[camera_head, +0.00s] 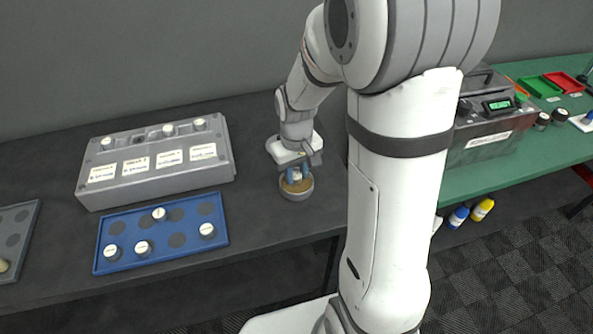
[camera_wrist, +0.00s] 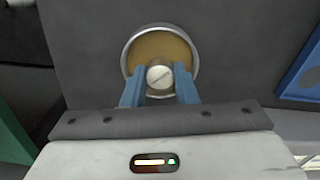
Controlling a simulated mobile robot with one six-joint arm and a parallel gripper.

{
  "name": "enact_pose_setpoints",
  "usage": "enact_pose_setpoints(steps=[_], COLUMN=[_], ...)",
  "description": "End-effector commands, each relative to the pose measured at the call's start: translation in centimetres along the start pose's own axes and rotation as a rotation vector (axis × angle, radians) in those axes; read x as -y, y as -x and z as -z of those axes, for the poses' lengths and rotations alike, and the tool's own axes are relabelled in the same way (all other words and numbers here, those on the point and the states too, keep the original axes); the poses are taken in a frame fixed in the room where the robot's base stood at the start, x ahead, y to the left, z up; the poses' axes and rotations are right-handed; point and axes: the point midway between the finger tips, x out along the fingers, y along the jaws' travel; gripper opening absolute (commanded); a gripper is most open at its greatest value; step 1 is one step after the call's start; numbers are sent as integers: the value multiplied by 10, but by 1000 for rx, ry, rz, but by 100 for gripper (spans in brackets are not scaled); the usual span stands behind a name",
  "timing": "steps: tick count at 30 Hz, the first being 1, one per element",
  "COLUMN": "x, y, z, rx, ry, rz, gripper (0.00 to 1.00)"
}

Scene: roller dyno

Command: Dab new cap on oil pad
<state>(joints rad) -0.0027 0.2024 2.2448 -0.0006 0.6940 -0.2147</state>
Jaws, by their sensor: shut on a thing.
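My gripper (camera_wrist: 159,84) points down with its two blue fingers shut on a small round metallic cap (camera_wrist: 160,76). In the wrist view the cap's top shows a slot-like line. The oil pad (camera_wrist: 160,47) is a tan disc in a round metal dish, and the cap appears over its near part. In the head view my gripper (camera_head: 297,176) is at the dish with the oil pad (camera_head: 297,188), right of the blue tray. I cannot tell whether the cap touches the pad.
A blue tray (camera_head: 190,247) holds several white-topped caps in some of its round spots. Behind it stands a grey labelled block (camera_head: 110,190) with caps on top. A grey tray (camera_head: 30,212) lies at far left. A green bench (camera_head: 450,185) with a tester (camera_head: 480,135) is right.

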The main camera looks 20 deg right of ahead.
Motion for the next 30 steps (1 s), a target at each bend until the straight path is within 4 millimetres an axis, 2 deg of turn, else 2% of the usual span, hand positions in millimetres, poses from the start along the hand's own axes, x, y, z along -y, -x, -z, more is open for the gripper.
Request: enact_pose_setpoints(steps=[30], x=[-1], y=[-8], z=[0], rx=[0], ry=[-2], rz=[0], gripper=[8])
